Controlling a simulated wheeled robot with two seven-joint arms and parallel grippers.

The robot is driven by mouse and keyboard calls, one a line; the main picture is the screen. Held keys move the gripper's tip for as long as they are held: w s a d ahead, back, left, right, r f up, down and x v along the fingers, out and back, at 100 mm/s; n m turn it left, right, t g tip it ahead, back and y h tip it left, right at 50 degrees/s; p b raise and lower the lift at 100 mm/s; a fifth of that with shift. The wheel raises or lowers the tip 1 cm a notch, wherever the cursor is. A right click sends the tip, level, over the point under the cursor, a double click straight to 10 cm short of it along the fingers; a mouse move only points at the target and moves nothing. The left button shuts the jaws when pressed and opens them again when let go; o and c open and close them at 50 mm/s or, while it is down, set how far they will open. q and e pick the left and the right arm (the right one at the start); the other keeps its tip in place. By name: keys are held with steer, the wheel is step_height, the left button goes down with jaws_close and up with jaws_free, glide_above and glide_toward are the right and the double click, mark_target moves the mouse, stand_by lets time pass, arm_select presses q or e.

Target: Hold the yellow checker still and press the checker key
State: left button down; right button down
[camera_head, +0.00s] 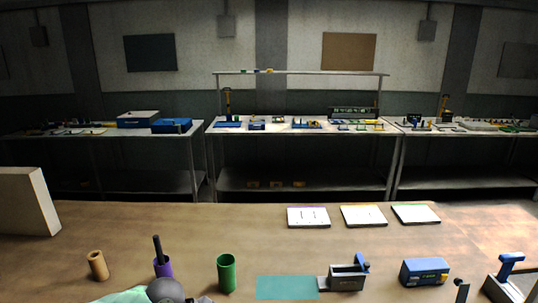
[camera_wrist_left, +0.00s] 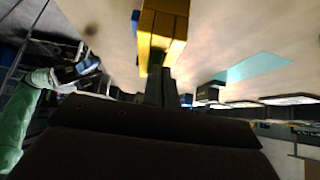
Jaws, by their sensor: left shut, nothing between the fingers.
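The yellow checker, a yellow block (camera_wrist_left: 165,24) with a blue part along its left side, is at the top of the left wrist view, just beyond my left fingertips. My left gripper (camera_wrist_left: 158,72) is shut and empty, its dark fingers pointing at the yellow block. I cannot tell whether they touch it. I cannot make out the checker's key. In the head view my left arm shows at the bottom left, and I cannot make out the yellow checker there.
On the bench are a tan cup (camera_head: 97,265), a purple holder (camera_head: 163,268) with a dark rod, a green cup (camera_head: 227,273), a teal mat (camera_head: 287,288), a grey device (camera_head: 348,278), a blue box (camera_head: 424,272) and a blue-handled press (camera_head: 508,268). Three white plates (camera_head: 364,216) lie behind.

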arm_select(q)
steer(key=shift+r+p, duration=1.55)
steer(key=shift+r, duration=0.75)
